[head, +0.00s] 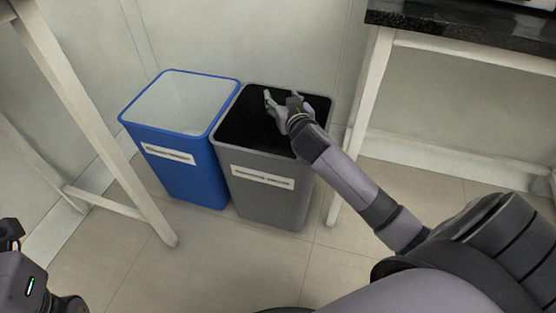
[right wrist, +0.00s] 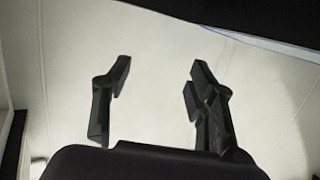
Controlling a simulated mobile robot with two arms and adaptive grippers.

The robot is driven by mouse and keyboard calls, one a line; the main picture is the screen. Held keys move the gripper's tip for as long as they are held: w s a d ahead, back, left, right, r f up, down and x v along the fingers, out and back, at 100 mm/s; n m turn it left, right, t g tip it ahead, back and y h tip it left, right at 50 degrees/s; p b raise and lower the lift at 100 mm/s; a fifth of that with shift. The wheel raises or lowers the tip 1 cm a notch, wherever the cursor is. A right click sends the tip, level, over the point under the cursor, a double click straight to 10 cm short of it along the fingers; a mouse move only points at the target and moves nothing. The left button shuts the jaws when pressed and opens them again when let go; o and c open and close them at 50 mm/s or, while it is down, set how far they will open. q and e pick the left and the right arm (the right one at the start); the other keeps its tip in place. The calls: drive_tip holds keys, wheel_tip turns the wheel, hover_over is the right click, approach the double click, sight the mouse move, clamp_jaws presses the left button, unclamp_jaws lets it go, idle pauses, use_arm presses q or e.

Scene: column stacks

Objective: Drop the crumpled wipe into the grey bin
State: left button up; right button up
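The grey bin (head: 262,192) stands on the floor with a black interior and a white label on its front. My right gripper (head: 281,96) is over the bin's opening in the head view, toward its right side. Its two fingers are spread apart. In the right wrist view the fingers of my right gripper (right wrist: 157,78) are wide apart with nothing between them. I see no crumpled wipe in either view; the inside of the grey bin is too dark to make anything out. Only part of my left arm shows at the lower left, and its gripper is not visible.
A blue bin (head: 185,178) with a pale interior stands directly left of the grey bin. White table legs (head: 359,125) rise close to the right of the bins, and another white frame (head: 85,120) is at the left. The tiled floor (head: 245,262) in front is clear.

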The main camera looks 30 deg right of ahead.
drive_tip(key=shift+o, duration=0.6)
drive_tip(key=shift+s, duration=0.1)
drive_tip(key=v, duration=1.2)
drive_tip(key=shift+a+r, duration=0.1)
